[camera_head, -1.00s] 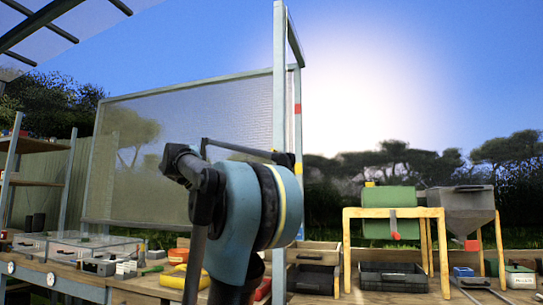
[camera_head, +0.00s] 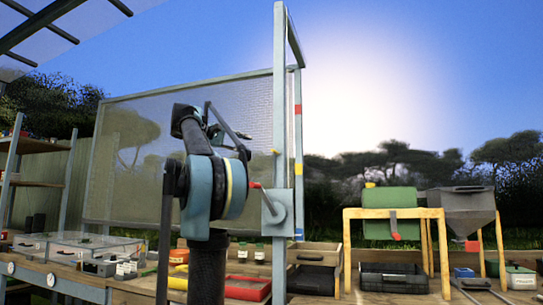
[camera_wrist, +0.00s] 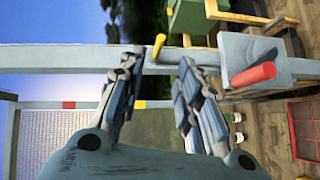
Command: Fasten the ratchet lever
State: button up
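What looks like the ratchet lever is a crank with a red grip (camera_head: 254,185) on a grey plate (camera_head: 275,212) fixed to the upright post. In the wrist view the red grip (camera_wrist: 254,75) and grey plate (camera_wrist: 240,47) are at right. A yellow peg (camera_wrist: 158,45) sticks out from the post, beyond the gap between my fingertips. In the head view my arm hides most of the gripper.
The pale blue post (camera_head: 280,100) belongs to a tall frame holding a mesh screen (camera_head: 135,150). Below stand a red tray (camera_head: 247,290), black trays (camera_head: 392,278) and a wooden stand (camera_head: 395,212) with a green drum. A clear-lidded case (camera_head: 80,245) is at left.

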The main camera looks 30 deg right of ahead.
aim_at(274, 151)
jog(key=d, duration=0.4)
jog(key=d+f, duration=0.1)
jog(key=d, duration=0.4)
jog(key=s+d+f, duration=0.1)
jog(key=d, duration=0.4)
jog(key=shift+c, duration=0.5)
